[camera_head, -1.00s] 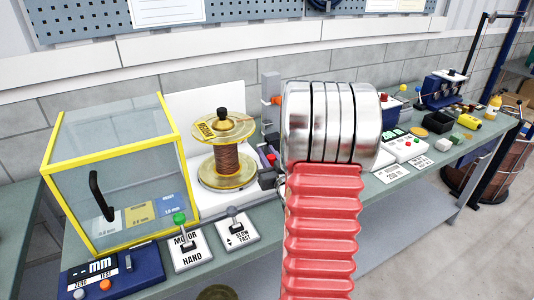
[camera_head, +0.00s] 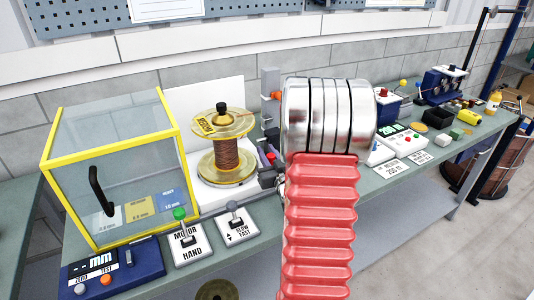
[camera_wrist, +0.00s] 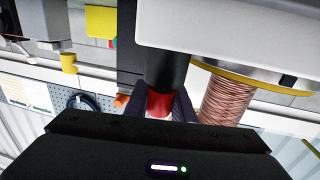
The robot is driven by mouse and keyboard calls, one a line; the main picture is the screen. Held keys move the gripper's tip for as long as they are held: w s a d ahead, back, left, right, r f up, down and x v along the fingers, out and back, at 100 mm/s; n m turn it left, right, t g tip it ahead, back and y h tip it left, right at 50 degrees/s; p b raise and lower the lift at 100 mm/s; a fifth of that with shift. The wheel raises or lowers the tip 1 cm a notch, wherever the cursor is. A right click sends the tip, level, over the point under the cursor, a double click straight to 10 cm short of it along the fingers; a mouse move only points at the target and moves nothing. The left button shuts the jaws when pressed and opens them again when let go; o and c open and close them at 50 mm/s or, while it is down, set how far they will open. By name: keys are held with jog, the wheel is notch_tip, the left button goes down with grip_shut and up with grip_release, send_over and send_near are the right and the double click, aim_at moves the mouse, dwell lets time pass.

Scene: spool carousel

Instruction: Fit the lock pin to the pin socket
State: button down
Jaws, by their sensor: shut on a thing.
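My gripper (camera_wrist: 160,97) is shut on a red-ended piece, likely the lock pin (camera_wrist: 159,107), seen between its dark fingers in the wrist view. A black cylinder (camera_wrist: 167,68) lies in line with the red part, against a pale block (camera_wrist: 220,28). I cannot tell whether this cylinder is part of the pin or the pin socket, nor whether the pin is seated. In the head view my silver and red arm hides most of this place, just right of the copper wire spool (camera_head: 228,157). The spool also shows in the wrist view (camera_wrist: 225,98).
A yellow-framed clear box (camera_head: 115,165) stands left of the spool. Motor and speed switch plates (camera_head: 237,227) sit in front. A grey post (camera_head: 269,85) stands behind my arm. Several instruments and boxes line the bench to the right.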

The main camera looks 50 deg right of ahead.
jog(key=c, duration=1.4)
grip_release()
jog(key=shift+c, duration=0.2)
